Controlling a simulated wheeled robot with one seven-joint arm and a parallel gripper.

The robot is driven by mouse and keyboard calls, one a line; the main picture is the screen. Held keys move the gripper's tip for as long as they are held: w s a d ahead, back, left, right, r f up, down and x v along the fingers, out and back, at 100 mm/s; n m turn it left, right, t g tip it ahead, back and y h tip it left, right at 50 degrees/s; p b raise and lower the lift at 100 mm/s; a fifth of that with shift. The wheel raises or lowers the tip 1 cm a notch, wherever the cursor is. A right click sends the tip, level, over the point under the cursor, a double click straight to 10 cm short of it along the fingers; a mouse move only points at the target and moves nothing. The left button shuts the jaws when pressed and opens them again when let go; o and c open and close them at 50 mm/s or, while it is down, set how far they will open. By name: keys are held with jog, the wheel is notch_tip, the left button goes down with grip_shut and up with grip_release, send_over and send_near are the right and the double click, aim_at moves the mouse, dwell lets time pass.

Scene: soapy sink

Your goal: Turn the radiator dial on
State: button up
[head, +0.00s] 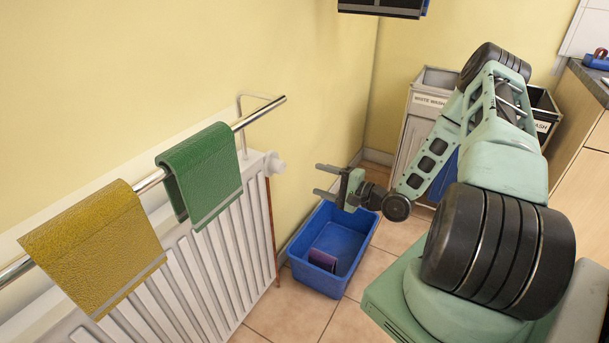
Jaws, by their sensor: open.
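The white radiator (176,266) stands along the left wall. Its white dial (276,163) sticks out at the upper right end of the radiator. Its marking is too small to read. My gripper (317,180) is to the right of the dial in the picture, a little lower, and apart from it. Its two fingers point left and are spread open with nothing between them. My arm reaches in from the right side.
A metal rail (262,111) above the radiator carries a green towel (205,172) and a yellow towel (95,245). A blue crate (318,282) with a purple item (322,260) stands on the tiled floor below my gripper. Labelled wash bins (428,101) stand behind my arm.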

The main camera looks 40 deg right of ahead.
jog(key=shift+v, duration=1.8)
